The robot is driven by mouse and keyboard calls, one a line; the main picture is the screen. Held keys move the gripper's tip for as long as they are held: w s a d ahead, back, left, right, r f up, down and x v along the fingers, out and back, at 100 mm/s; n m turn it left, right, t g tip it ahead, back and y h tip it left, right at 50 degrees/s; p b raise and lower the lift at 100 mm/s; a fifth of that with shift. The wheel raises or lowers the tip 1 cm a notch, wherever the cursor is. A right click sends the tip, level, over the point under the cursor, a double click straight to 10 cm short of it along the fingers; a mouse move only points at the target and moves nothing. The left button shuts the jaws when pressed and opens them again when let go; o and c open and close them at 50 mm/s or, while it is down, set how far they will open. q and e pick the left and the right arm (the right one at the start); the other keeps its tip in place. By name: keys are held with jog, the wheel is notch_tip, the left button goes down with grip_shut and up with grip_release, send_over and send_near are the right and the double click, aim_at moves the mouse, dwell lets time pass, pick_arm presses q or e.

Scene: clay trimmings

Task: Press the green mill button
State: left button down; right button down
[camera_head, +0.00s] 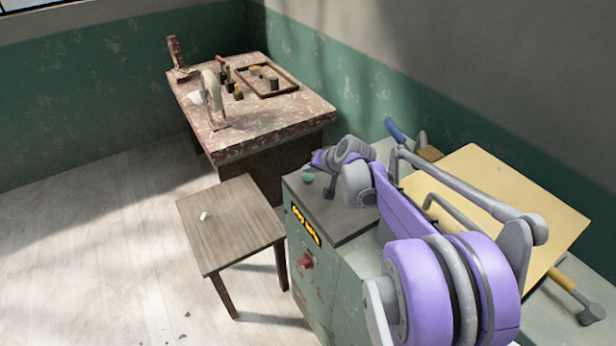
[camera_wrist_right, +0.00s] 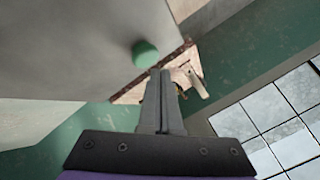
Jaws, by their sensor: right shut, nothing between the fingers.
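The green mill button (camera_head: 308,177) is a small round knob on the dark grey top of the mill cabinet (camera_head: 336,212), near its far left corner. In the right wrist view the green button (camera_wrist_right: 145,53) shows just beyond and slightly left of my fingertips. My right gripper (camera_head: 329,190) is close beside the button in the head view, pointing down over the cabinet top. In the wrist view the right gripper (camera_wrist_right: 160,73) is shut, with nothing between its fingers. I cannot tell whether the tips touch anything. My left gripper is not in view.
A red knob (camera_head: 305,262) and a yellow-black label (camera_head: 306,225) are on the cabinet's side. A wooden stool (camera_head: 228,222) stands left of it. A worn table (camera_head: 265,130) with tools and a tray stands behind. A pale yellow board (camera_head: 545,215) lies at the right.

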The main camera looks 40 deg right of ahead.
aim_at(309, 179)
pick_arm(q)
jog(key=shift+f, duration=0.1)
pick_arm(e)
jog(key=shift+f, duration=0.15)
dwell(0.6)
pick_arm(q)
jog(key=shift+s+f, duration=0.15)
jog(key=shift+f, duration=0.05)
pick_arm(e)
jog(key=shift+f, duration=0.3)
